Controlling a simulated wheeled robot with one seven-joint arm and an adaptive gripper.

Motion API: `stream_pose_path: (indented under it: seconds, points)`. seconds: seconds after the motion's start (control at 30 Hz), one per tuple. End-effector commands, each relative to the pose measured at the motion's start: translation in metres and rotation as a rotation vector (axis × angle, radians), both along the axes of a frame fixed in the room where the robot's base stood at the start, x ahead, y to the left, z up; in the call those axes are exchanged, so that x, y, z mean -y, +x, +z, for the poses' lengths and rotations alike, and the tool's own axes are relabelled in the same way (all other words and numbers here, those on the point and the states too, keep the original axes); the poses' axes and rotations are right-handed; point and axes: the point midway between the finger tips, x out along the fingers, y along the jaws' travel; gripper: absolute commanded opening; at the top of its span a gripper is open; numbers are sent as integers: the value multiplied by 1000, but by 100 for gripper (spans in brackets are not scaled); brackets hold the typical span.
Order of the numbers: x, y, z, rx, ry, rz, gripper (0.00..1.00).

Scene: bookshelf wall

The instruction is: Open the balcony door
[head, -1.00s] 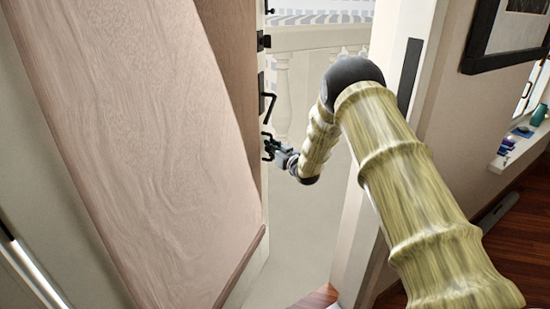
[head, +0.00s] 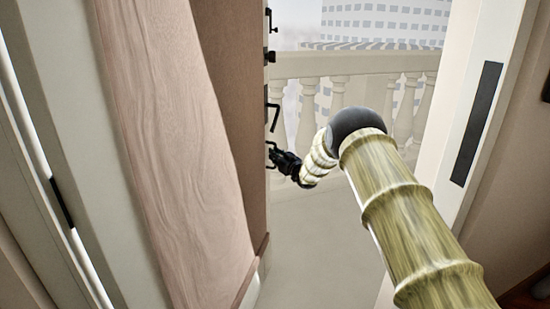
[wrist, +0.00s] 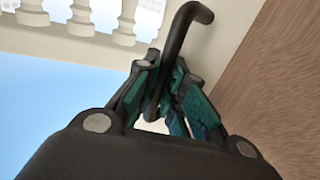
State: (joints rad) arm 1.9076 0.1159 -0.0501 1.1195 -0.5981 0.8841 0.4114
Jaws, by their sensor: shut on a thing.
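The balcony door (head: 180,150) is a pinkish wood-grain panel on the left in the head view, standing ajar with a wide gap to its right. Black hardware runs along its edge, with a bent black handle (head: 272,112) on it. My gripper (head: 275,157) is at the door's edge just below that handle part. In the wrist view my gripper (wrist: 165,95) has its dark green fingers closed around a bent black bar of the handle (wrist: 186,30). The wood panel (wrist: 280,75) shows at the right there. The exact finger contact is partly hidden.
Through the gap lies a balcony floor (head: 318,245) with a pale stone balustrade (head: 350,65). The door frame (head: 462,130) with a dark plate stands to the right of my arm. Tall buildings show beyond the railing.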

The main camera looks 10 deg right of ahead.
Motion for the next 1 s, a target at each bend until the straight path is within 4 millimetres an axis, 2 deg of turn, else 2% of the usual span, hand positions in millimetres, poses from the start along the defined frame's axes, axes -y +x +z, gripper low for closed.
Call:
stream_pose_path:
  seconds: [0.27,0.3,0.4,0.77,1.0]
  points:
    - [0,0,0,-1,1,-1,0]
    - [0,0,-1,-1,1,-1,18]
    - [0,0,-1,-1,1,0,34]
    - [0,-2,0,0,0,0,34]
    - [8,-23,0,-2,2,-1,34]
